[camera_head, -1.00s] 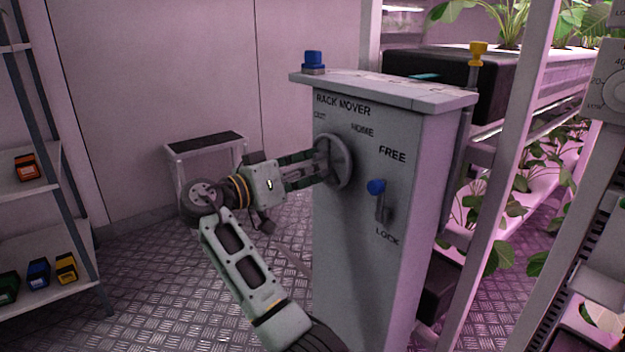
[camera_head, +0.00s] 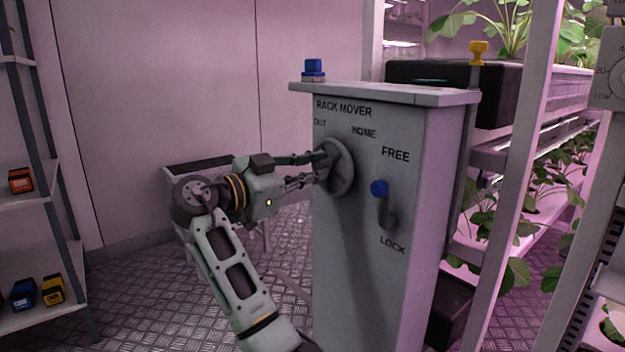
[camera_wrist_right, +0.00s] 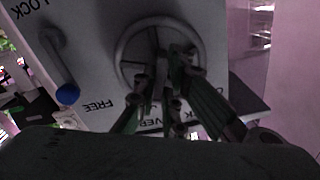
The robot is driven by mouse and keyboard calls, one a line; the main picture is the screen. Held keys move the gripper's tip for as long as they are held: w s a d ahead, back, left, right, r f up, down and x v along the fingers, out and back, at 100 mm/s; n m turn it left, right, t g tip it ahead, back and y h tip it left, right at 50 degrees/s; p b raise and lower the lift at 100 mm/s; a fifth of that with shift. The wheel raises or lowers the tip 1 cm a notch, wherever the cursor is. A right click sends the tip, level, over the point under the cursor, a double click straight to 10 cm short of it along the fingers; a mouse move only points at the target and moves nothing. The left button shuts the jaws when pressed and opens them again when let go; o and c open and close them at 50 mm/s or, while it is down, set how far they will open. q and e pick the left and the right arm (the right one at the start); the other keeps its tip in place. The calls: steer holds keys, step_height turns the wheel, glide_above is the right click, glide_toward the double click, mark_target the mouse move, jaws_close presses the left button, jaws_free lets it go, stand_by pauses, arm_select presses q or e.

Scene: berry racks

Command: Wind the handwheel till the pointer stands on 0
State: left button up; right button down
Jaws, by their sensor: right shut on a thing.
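A grey handwheel (camera_head: 343,168) sits on the front of a grey cabinet (camera_head: 350,270) lettered RACK MOVER, with OUT and HOME above the wheel. My right gripper (camera_head: 318,162) reaches in from the left, its fingers shut on the handwheel. In the right wrist view the handwheel's rim (camera_wrist_right: 122,42) is a ring, and the fingers of my right gripper (camera_wrist_right: 162,75) meet near its middle. The fingers hide part of the hub. I see no pointer or 0 mark on the wheel. My left gripper is not in view.
A blue-knobbed lever (camera_head: 380,189) right of the wheel has its knob up towards FREE. A blue cap (camera_head: 313,68) tops the cabinet. Plant racks (camera_head: 520,185) stand close right, with a partly cut-off dial at the edge. Shelves (camera_head: 25,195) stand left.

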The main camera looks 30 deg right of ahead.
steer(key=shift+f+m, duration=0.2)
steer(key=shift+m, duration=0.1)
steer(key=c, duration=1.8)
jaws_free()
steer(key=shift+r, duration=0.1)
steer(key=shift+c, duration=0.2)
steer(key=a, duration=1.2)
steer(key=shift+s, duration=0.45)
